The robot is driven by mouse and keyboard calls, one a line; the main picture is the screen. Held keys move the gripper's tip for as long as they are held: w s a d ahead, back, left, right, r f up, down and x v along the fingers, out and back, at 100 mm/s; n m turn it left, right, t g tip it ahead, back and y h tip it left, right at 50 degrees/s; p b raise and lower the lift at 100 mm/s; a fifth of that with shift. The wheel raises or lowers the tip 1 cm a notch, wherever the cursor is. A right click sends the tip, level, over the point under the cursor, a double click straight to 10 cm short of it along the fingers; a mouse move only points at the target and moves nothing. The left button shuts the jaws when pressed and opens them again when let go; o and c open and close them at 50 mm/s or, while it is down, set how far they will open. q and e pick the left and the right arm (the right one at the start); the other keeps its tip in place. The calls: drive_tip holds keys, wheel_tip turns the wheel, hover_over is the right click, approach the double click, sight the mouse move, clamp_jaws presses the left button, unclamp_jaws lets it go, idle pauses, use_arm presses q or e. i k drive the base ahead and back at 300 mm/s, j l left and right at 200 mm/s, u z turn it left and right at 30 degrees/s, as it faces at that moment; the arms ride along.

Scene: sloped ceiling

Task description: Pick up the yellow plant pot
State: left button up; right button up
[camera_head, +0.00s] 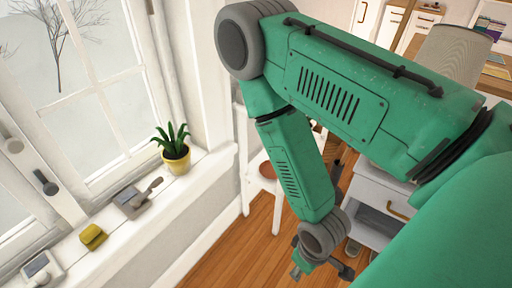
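The yellow plant pot (176,161) stands upright on the white windowsill, near its far end, with a green spiky plant (172,139) in it. My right arm comes in from the right, rises to an elbow at the top, then hangs down. My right gripper (322,268) is low, right of the middle, over the floor area and well to the right of and below the pot in the picture. Its fingers are small and partly hidden by the wrist, so I cannot tell whether they are open. My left gripper is not in view.
On the windowsill (196,184), a grey object with a handle (134,200), a yellow block-like object (93,237) and a small grey-white device (42,270) lie nearer. A white stool (262,182) and a grey drawer cabinet (376,199) stand on the wooden floor.

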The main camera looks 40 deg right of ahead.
sight(177, 155)
drive_tip(key=j+z, duration=0.35)
drive_tip(key=z, duration=0.15)
drive_tip(key=j+z, duration=0.45)
drive_tip(key=k+j+z, duration=0.15)
drive_tip(key=z, duration=0.35)
drive_tip(key=k+j, duration=0.1)
drive_tip(key=j, duration=0.15)
